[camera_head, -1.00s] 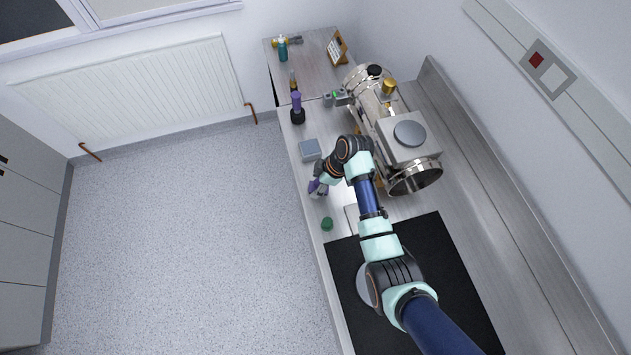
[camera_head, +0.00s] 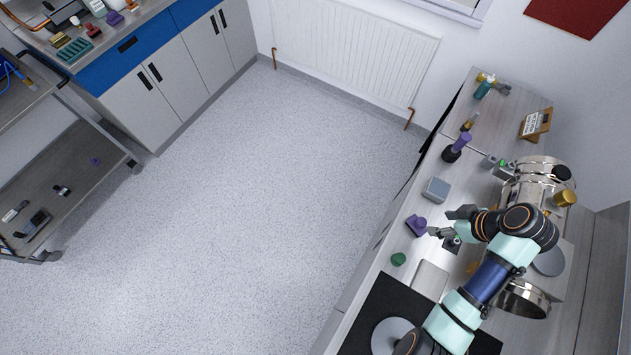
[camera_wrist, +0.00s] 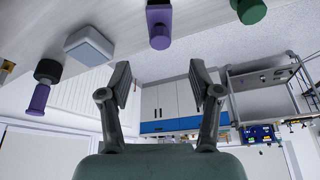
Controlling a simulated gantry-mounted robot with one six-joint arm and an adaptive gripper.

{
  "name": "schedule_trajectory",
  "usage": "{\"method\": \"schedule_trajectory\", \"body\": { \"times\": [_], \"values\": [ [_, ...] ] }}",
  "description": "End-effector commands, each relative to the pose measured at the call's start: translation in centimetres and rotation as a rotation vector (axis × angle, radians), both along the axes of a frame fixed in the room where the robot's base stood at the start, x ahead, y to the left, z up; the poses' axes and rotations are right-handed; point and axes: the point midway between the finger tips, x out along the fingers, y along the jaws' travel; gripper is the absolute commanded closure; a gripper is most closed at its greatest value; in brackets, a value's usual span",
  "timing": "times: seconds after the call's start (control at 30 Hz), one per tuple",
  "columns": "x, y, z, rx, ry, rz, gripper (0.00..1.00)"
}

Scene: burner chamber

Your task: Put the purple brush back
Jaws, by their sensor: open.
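Two purple things stand on the bench; I cannot tell for sure which is the brush. A small purple piece with a knob (camera_head: 416,224) sits near the bench's front edge, between a grey box and a green knob; it also shows at the top of the wrist view (camera_wrist: 159,24). A taller purple handle with a black round base (camera_head: 457,147) stands farther back; it also shows at the left of the wrist view (camera_wrist: 40,96). My gripper (camera_head: 449,223) is open and empty, just right of the small purple piece and apart from it. Its spread fingers (camera_wrist: 160,80) hold nothing.
The grey box (camera_head: 436,189) and green knob (camera_head: 398,259) flank the small purple piece. A metal chamber (camera_head: 535,185) stands right of my gripper. A trolley (camera_head: 75,170) and a blue-fronted bench (camera_head: 130,50) with tools are far left. The floor between is clear.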

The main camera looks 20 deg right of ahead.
Motion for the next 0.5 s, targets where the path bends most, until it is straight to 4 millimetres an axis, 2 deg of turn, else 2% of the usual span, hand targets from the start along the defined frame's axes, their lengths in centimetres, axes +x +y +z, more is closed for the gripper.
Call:
{"method": "schedule_trajectory", "body": {
  "times": [0.07, 0.17, 0.27, 0.33, 0.37, 0.4, 0.5],
  "values": [
    [0.9, 0.7, 0.2, -0.012, -0.002, -0.002, 0.37],
    [5.0, 4.0, 1.5, -0.067, -0.024, -0.022, 0.37],
    [10.8, 10.9, 4.6, -0.144, -0.11, -0.071, 0.37],
    [14.1, 17.3, 7.7, -0.173, -0.22, -0.115, 0.37],
    [15.0, 20.1, 9.1, -0.172, -0.275, -0.134, 0.37],
    [15.8, 23.9, 11.1, -0.16, -0.35, -0.156, 0.37],
    [15.9, 31.9, 15.9, -0.084, -0.526, -0.198, 0.37]
  ]
}}
